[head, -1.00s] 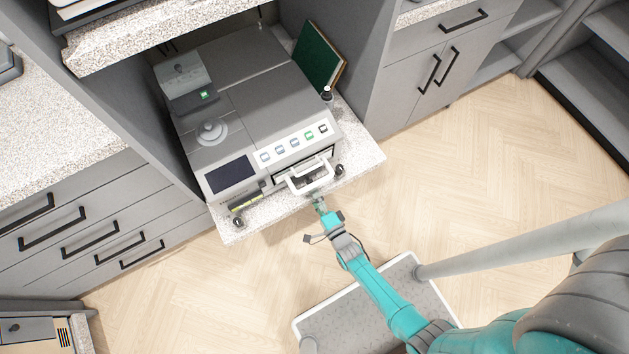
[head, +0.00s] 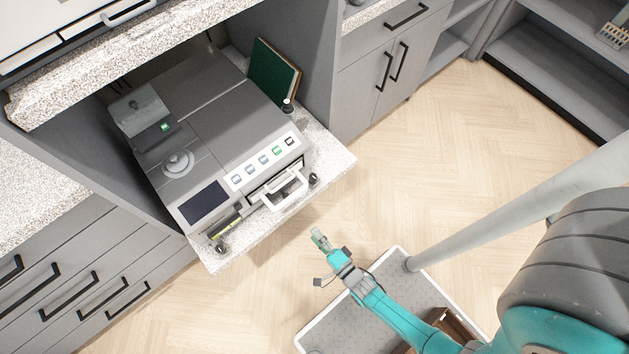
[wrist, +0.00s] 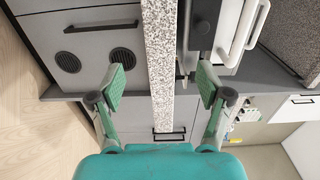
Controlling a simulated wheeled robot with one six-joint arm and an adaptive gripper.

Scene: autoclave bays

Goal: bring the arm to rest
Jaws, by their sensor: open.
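My gripper (head: 320,239) is open and empty, held over the floor just in front of the autoclave bay in the head view. In the wrist view my gripper (wrist: 159,90) shows its two green pads wide apart with nothing between them. The grey autoclave (head: 225,120) sits on a speckled shelf, with a white handle (head: 285,191) at its front. The handle also shows in the wrist view (wrist: 246,28), to the right of the pads. My gripper is clear of the handle and the shelf edge (head: 262,240).
Drawers (head: 70,290) lie to the left and a cabinet (head: 385,75) at the upper right. The wooden floor (head: 440,170) to the right is open.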

